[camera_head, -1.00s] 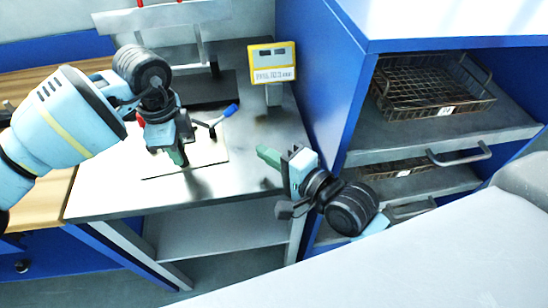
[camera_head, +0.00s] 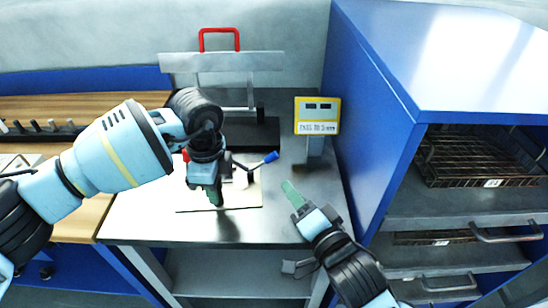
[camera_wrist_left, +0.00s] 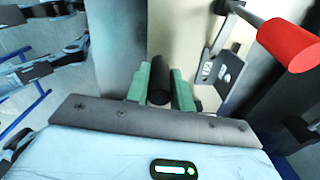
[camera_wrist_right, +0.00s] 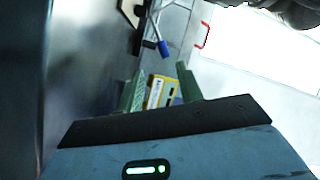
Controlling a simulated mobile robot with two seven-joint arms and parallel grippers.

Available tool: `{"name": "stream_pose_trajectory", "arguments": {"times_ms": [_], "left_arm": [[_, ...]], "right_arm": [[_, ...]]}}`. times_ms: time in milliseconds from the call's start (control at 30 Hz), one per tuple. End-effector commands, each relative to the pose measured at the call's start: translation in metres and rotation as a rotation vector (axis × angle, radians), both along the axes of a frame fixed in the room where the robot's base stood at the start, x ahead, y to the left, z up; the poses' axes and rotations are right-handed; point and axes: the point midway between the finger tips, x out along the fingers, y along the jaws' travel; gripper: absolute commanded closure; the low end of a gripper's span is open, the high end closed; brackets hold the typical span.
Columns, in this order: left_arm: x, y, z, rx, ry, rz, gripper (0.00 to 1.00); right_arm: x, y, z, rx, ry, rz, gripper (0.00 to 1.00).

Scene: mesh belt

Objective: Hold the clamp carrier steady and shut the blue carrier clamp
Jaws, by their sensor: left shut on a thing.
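The clamp carrier (camera_head: 250,196) is a flat cream plate on the metal table, also in the left wrist view (camera_wrist_left: 190,35). A clamp with a blue-tipped lever (camera_head: 270,157) stands on it; the lever slants up to the right. The blue tip shows in the right wrist view (camera_wrist_right: 163,48). My left gripper (camera_head: 217,200) is over the plate, its green fingers shut on a black post (camera_wrist_left: 159,82). A red knob (camera_wrist_left: 290,45) is beside it. My right gripper (camera_head: 289,188) is right of the plate, open and empty, apart from the lever. My left gripper hides part of the clamp.
A yellow display (camera_head: 317,115) stands behind on the table's right side. A metal stand with a red handle (camera_head: 220,34) is at the back. A blue cabinet (camera_head: 375,130) with wire baskets (camera_head: 475,160) closes off the right. Bare table lies left of the plate.

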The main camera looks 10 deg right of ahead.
Motion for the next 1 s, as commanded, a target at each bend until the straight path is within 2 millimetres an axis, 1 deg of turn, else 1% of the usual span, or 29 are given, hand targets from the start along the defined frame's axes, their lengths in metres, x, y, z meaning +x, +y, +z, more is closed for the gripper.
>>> {"name": "stream_pose_trajectory", "arguments": {"times_ms": [100, 200, 467, 567, 667, 767, 1000], "left_arm": [[0.000, 0.000, 0.000, 0.000, 0.000, 0.000, 1.00], [0.000, 0.000, 0.000, 0.000, 0.000, 0.000, 1.00], [0.000, 0.000, 0.000, 0.000, 0.000, 0.000, 1.00], [0.000, 0.000, 0.000, 0.000, 0.000, 0.000, 1.00], [0.000, 0.000, 0.000, 0.000, 0.000, 0.000, 1.00], [0.000, 0.000, 0.000, 0.000, 0.000, 0.000, 1.00], [0.000, 0.000, 0.000, 0.000, 0.000, 0.000, 1.00]], "right_arm": [[0.003, 0.001, 0.003, -0.089, -0.050, -0.028, 0.63], [0.005, 0.001, 0.005, -0.136, -0.076, -0.044, 0.63], [0.006, 0.001, 0.006, -0.164, -0.090, -0.052, 0.63], [0.011, 0.002, 0.006, -0.162, -0.091, -0.052, 0.63], [0.020, 0.004, 0.006, -0.161, -0.091, -0.051, 0.63], [0.034, 0.008, 0.007, -0.162, -0.092, -0.051, 0.63], [0.076, 0.018, 0.006, -0.163, -0.091, -0.052, 0.63]]}}
